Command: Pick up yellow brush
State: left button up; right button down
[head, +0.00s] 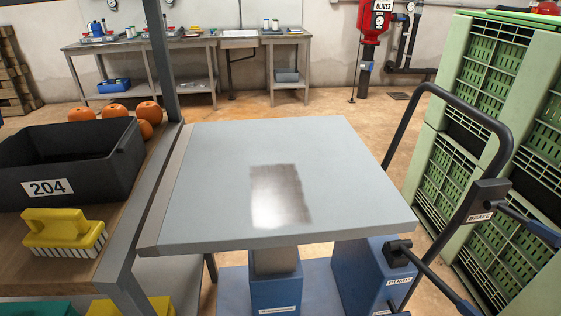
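The yellow brush (58,228) lies on the wooden shelf top at the left, its yellow body up and its pale bristles facing down. It sits in front of the dark grey bin marked 204 (112,163). Neither of my grippers is in the head view, and nothing covers the brush from this side.
A lift table with a bare grey top (330,190) stands right of the shelf (100,214), close to its metal post. Several oranges (113,111) are behind the bin. A black push handle (497,150) and stacked green crates (490,75) stand at the right. Workbenches (200,42) line the back wall.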

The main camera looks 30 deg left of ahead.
aim_at(64, 233)
jog(key=u, duration=2.25)
